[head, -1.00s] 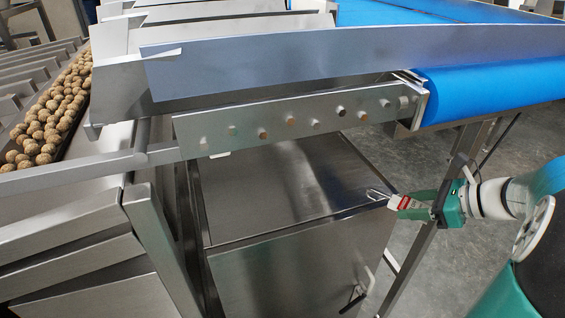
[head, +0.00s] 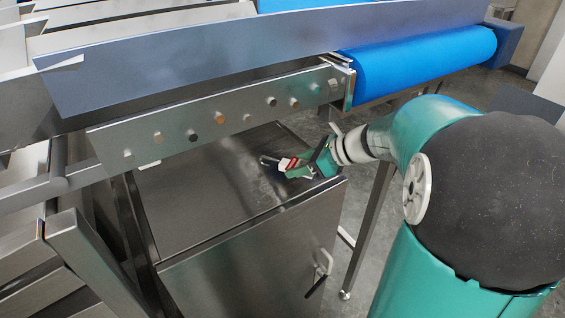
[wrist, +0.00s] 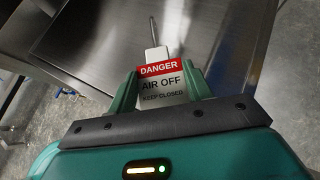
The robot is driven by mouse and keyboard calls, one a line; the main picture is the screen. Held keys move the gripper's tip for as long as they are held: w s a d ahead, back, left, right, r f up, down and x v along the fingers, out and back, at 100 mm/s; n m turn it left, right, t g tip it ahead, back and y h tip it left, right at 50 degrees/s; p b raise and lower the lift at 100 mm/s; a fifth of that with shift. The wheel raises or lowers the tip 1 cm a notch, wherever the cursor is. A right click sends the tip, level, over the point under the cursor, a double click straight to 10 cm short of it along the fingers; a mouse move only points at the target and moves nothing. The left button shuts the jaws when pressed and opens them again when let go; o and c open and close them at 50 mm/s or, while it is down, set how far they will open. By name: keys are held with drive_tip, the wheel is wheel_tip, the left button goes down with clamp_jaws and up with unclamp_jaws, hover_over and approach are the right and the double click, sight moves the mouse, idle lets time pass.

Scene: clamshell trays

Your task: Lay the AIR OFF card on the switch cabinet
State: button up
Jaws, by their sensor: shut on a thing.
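The AIR OFF card (wrist: 161,82) is white with a red DANGER band and black lettering, with a metal shackle or rod at its far end. My gripper (wrist: 160,92) is shut on the card, one green finger at each side. In the head view the card (head: 289,165) and my gripper (head: 297,167) are over the right part of the steel switch cabinet's top (head: 205,192). I cannot tell whether the card touches the top. The cabinet's front has a door with a handle.
A steel rail with bolts (head: 220,117) and a blue conveyor belt (head: 420,62) run above the back of the cabinet. The cabinet top's left and front parts are clear.

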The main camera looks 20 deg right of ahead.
sight(285, 161)
drive_tip(key=w+a, duration=0.1)
drive_tip(key=w, duration=0.1)
drive_tip(key=w+a, duration=0.1)
drive_tip(key=a, duration=0.1)
drive_tip(key=shift+w+a, duration=0.2)
drive_tip(key=shift+w, duration=0.15)
drive_tip(key=shift+f, duration=0.65)
drive_tip(key=shift+s+f, duration=0.1)
drive_tip(key=shift+d+f, duration=0.1)
drive_tip(key=shift+f, duration=0.1)
drive_tip(key=o, duration=1.1)
drive_tip(key=shift+c, duration=0.2)
drive_tip(key=shift+r, duration=0.1)
